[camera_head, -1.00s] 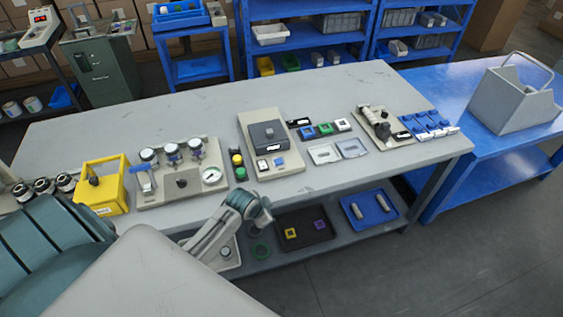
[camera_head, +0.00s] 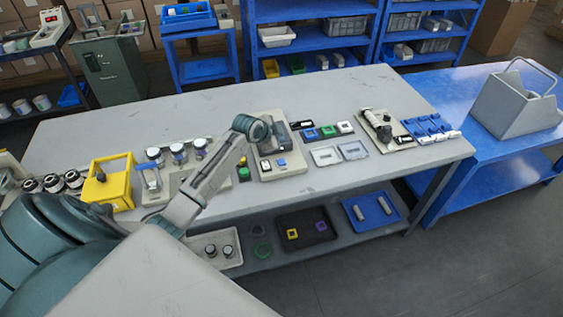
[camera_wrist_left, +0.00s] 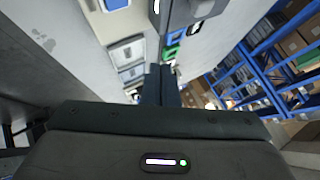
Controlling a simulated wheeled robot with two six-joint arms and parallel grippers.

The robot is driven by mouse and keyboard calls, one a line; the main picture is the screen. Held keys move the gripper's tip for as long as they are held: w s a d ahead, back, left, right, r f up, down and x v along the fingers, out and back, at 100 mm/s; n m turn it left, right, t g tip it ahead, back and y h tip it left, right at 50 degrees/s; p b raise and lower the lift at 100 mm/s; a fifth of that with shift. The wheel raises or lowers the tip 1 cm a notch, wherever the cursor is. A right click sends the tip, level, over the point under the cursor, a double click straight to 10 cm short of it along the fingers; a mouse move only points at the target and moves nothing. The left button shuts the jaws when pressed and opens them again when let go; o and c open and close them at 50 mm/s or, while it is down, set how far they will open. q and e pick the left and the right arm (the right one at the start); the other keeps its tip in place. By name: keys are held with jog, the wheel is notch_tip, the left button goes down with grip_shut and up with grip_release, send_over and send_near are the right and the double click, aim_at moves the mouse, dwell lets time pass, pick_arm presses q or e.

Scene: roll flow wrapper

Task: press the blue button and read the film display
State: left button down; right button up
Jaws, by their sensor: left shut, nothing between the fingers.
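The beige unit (camera_head: 290,185) on the bench carries a dark box, partly hidden behind my left wrist. A small blue button (camera_head: 281,162) sits on its front beside a small white-faced panel (camera_head: 265,166). The blue button also shows at the top edge of the left wrist view (camera_wrist_left: 117,4). I cannot read any film display. My left gripper (camera_wrist_left: 160,72) is shut and empty, in the air over the bench. In the head view my wrist covers the back left of the unit, behind the button in the picture. The right gripper is not in view.
A yellow box (camera_head: 110,186) and a gauge unit stand left of the beige unit. Blue, green (camera_head: 327,131) and white blocks and two clear trays (camera_head: 326,156) lie to its right. The back of the grey bench (camera_head: 210,108) is mostly clear.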

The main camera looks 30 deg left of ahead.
pick_arm(q)
jog(key=shift+f, duration=0.15)
jog(key=b, duration=0.6)
send_over(279, 163)
notch_tip(279, 163, down, 7)
jog(key=shift+r, duration=0.1)
jog(key=shift+f+b, duration=0.55)
jog(key=shift+f, duration=0.35)
jog(key=shift+f, duration=0.15)
dwell(0.8)
jog(key=shift+f, duration=0.25)
jog(key=shift+f+b, duration=0.45)
jog(key=shift+f, duration=0.05)
dwell(0.8)
jog(key=shift+r, duration=0.1)
jog(key=shift+r+p, duration=0.8)
